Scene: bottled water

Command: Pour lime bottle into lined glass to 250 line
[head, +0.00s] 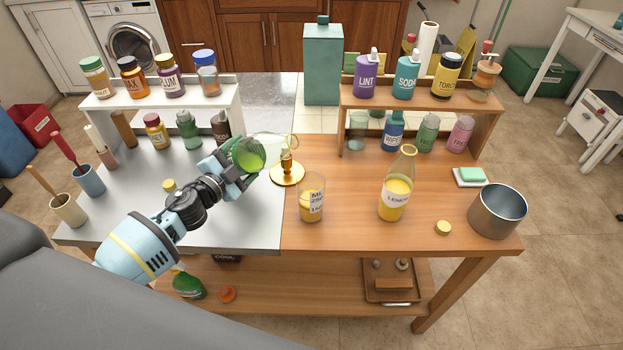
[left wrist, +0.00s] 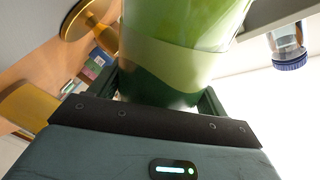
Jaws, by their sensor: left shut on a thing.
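My left gripper (head: 238,172) is shut on a green bottle (head: 248,154), which I take to be the lime bottle. The bottle is tipped well over above the grey counter, its clear neck pointing right. In the left wrist view the bottle (left wrist: 178,45) fills the space between the fingers; its pale band shows no readable text. The lined glass (head: 312,198) stands upright on the wooden table, right of and nearer than the bottle, with yellow liquid inside and a label reading 250. The bottle is apart from the glass. My right gripper is not in view.
A brass candlestick (head: 287,176) stands close to the bottle's neck, behind the glass. An uncapped LEMON bottle (head: 394,200), a loose cap (head: 443,228) and a metal pot (head: 497,212) stand to the right. Shelves of bottles line the back. Table between glass and LEMON bottle is clear.

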